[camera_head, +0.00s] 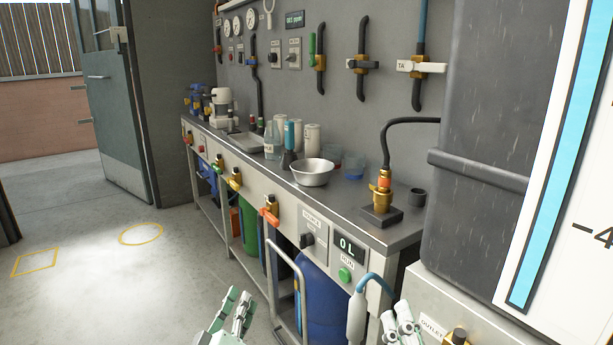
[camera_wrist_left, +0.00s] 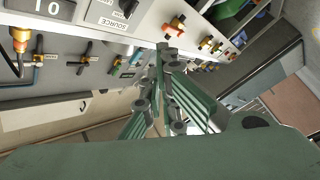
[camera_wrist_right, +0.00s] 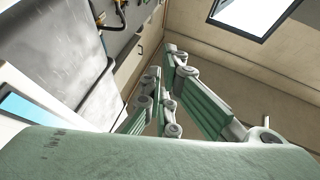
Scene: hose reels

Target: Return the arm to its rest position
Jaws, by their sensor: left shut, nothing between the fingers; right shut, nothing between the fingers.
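My left gripper (camera_head: 238,312) shows at the bottom of the head view, left of the middle, in front of the workbench. It is shut and empty, and it also shows in the left wrist view (camera_wrist_left: 163,52). My right gripper (camera_head: 397,318) is at the bottom right of the head view, beside a blue hose with a grey handle (camera_head: 357,310). I cannot tell whether it touches the hose. It is shut and empty in the right wrist view (camera_wrist_right: 170,50). Most of both arms is out of the head view.
A metal workbench (camera_head: 345,215) runs along the wall, carrying a steel bowl (camera_head: 312,173) and a brass fitting (camera_head: 381,196). A metal rail (camera_head: 285,250) stands before it. A large grey tank (camera_head: 480,150) and a white gauge board are at right. The floor at left is clear.

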